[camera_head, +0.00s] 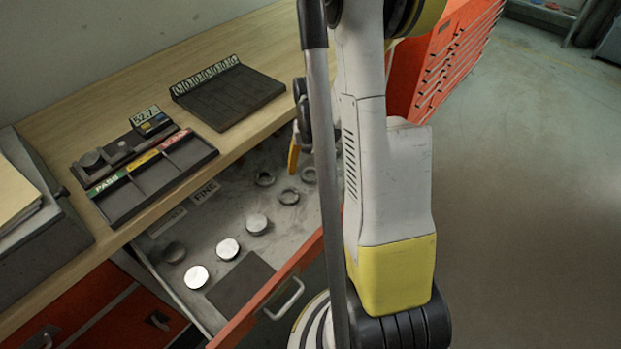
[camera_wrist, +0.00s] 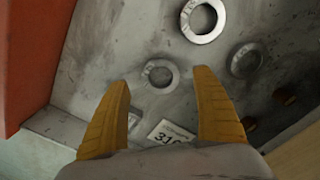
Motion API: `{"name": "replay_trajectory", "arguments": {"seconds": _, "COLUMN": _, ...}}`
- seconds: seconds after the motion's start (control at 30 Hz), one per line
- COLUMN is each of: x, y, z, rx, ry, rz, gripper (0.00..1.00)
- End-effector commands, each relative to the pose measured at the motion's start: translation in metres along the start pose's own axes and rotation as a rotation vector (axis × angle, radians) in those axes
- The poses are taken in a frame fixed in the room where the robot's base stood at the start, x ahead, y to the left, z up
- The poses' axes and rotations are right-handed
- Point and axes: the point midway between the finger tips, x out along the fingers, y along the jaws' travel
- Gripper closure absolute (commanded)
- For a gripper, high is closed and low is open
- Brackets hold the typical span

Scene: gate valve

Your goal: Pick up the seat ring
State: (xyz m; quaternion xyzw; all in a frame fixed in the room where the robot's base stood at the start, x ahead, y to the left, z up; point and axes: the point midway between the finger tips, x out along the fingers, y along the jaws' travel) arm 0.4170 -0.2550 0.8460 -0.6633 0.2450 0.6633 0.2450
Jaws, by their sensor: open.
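Three metal rings lie in the open drawer, and I cannot tell which of them the task names. In the wrist view they are a smaller ring (camera_wrist: 173,69), a larger flat ring (camera_wrist: 217,31) and a dark-edged ring (camera_wrist: 235,68). In the head view, rings (camera_head: 265,186) (camera_head: 289,203) lie on the drawer's far right part, with another partly beside my arm. My gripper (camera_wrist: 161,82) is open and empty, its two yellow fingers pointing at the smaller ring, which shows between and just beyond the tips. In the head view only a yellow finger (camera_head: 294,158) shows; my arm hides the rest.
The drawer (camera_head: 215,205) also holds several round discs (camera_head: 228,248) and a dark mat (camera_head: 240,284). A numbered label (camera_wrist: 172,136) lies between the fingers. The drawer's orange front (camera_wrist: 30,50) rises at left. A sorting tray (camera_head: 150,190) and black rack (camera_head: 230,100) stand on the bench.

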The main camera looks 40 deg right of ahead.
Motion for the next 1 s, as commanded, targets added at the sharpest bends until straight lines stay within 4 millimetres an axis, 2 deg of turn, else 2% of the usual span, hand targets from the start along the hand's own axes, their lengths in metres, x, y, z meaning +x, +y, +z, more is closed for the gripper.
{"name": "replay_trajectory", "arguments": {"seconds": 0.03, "x": 0.014, "y": -0.001, "z": -0.001, "rx": 0.0, "ry": 0.0, "rz": 0.0, "gripper": 0.23}}
{"name": "replay_trajectory", "arguments": {"seconds": 0.13, "x": 0.025, "y": 0.0, "z": -0.001, "rx": 0.0, "ry": 0.0, "rz": 0.0, "gripper": 0.23}}
{"name": "replay_trajectory", "arguments": {"seconds": 0.37, "x": 0.025, "y": 0.0, "z": 0.0, "rx": 0.0, "ry": 0.0, "rz": 0.0, "gripper": 0.23}}
{"name": "replay_trajectory", "arguments": {"seconds": 0.6, "x": 0.025, "y": 0.0, "z": 0.0, "rx": 0.0, "ry": 0.0, "rz": 0.0, "gripper": 0.88}}
{"name": "replay_trajectory", "arguments": {"seconds": 0.87, "x": 0.024, "y": 0.0, "z": 0.0, "rx": 0.0, "ry": 0.0, "rz": 0.0, "gripper": 0.88}}
{"name": "replay_trajectory", "arguments": {"seconds": 1.0, "x": 0.015, "y": 0.0, "z": -0.001, "rx": 0.0, "ry": 0.0, "rz": 0.0, "gripper": 0.88}}
